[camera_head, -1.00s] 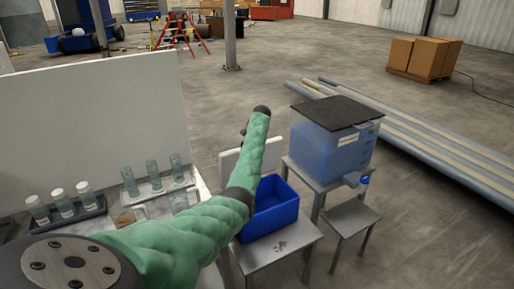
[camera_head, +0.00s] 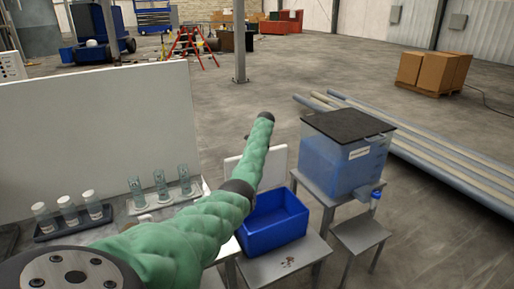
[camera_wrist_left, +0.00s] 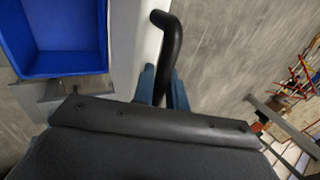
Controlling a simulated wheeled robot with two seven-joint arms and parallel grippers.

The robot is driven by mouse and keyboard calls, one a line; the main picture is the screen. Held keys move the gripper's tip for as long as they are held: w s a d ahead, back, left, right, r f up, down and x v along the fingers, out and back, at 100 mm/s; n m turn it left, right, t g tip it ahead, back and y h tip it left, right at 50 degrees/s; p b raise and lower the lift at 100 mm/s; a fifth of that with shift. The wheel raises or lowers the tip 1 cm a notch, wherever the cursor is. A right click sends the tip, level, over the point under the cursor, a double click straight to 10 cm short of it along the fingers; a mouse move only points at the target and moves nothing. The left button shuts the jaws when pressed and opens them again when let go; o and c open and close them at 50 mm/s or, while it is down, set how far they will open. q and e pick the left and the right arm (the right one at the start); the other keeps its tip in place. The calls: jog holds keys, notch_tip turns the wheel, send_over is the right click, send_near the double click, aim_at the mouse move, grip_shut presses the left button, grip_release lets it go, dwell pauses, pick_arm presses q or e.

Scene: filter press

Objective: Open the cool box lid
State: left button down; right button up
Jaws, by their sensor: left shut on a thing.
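The cool box (camera_head: 272,238) is a blue open-topped box on a low grey stand, its inside visible. Its white lid (camera_head: 277,163) stands upright at the back of the box, partly hidden by my left arm. In the left wrist view the blue box (camera_wrist_left: 60,64) is at the upper left, and the lid shows as a pale strip (camera_wrist_left: 146,38) beside it. My left gripper (camera_wrist_left: 162,84) is shut on a black bent handle (camera_wrist_left: 167,50) next to that strip. The head view hides this gripper behind the arm. My right gripper is in neither view.
A translucent blue tank (camera_head: 342,158) with a dark cover stands to the right, with a small stool (camera_head: 360,235) before it. Bottles and glass cylinders (camera_head: 160,186) stand on the left bench by a white panel (camera_head: 95,120). Long pipes (camera_head: 430,160) lie on the floor.

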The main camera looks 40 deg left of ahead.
pick_arm(q)
jog(key=c, duration=1.5)
grip_release()
jog(key=shift+d+r, duration=0.25)
jog(key=shift+r, duration=0.15)
jog(key=shift+b+v, duration=1.25)
jog(key=shift+v, duration=2.25)
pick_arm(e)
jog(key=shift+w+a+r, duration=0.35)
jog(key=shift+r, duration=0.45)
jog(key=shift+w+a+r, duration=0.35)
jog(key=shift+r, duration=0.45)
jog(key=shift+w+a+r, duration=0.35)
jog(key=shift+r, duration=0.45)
